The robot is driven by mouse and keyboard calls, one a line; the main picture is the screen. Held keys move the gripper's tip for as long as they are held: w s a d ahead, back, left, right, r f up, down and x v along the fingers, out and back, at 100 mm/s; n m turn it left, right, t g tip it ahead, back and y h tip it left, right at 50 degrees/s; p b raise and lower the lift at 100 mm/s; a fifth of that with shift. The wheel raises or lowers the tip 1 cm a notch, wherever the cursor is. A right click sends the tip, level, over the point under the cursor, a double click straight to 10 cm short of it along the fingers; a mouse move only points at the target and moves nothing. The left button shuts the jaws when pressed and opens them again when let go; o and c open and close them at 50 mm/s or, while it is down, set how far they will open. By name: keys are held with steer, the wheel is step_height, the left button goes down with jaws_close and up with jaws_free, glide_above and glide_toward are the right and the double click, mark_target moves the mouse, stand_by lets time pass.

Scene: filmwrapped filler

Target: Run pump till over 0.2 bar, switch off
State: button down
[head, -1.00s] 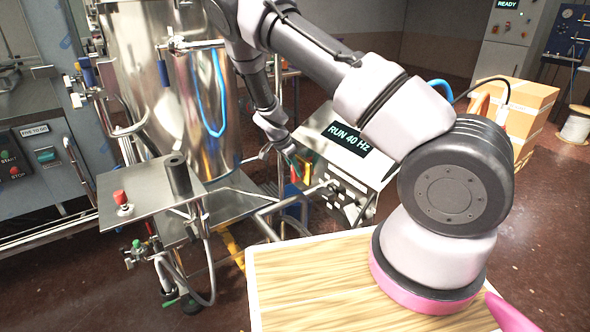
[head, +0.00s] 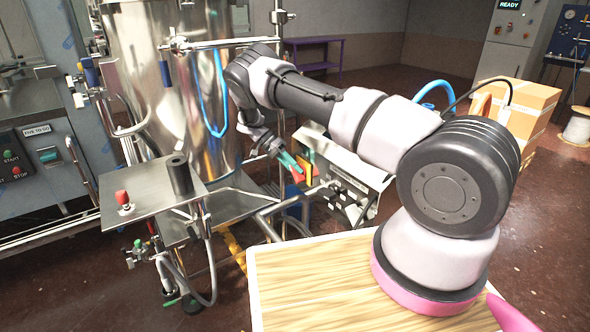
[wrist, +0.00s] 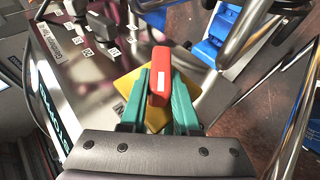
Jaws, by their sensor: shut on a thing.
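The steel pump box (head: 352,172) stands beside the tank, its side face carrying connectors. A red switch handle on a yellow plate (head: 307,172) is on the box. In the wrist view the red handle (wrist: 160,78) stands between my teal fingers, with the yellow plate (wrist: 128,84) behind it. My gripper (head: 290,162) is shut on the red handle; it also shows in the wrist view (wrist: 160,100). The box's lit display (wrist: 50,125) shows only partly and sideways in the wrist view; my arm hides it in the head view. No pressure reading is legible.
A large steel tank (head: 180,85) stands behind, with a blue hose. A small steel table (head: 150,195) with a red button is at left. A wooden top (head: 310,285) lies in front, and a cardboard box (head: 530,105) is at right. Pipes run below the switch.

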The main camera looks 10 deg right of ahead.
steer(key=shift+w+f+n+g+h, duration=0.1)
steer(key=shift+f+n+g+h, duration=0.1)
steer(key=shift+g+h, duration=0.35)
steer(key=shift+w+f+n+g+h, duration=0.1)
steer(key=shift+n+g+h, duration=0.15)
steer(key=shift+g, duration=1.1)
steer(key=c, duration=0.6)
jaws_free()
steer(key=shift+c, duration=0.2)
steer(key=shift+h, duration=0.3)
steer(key=shift+a, duration=0.1)
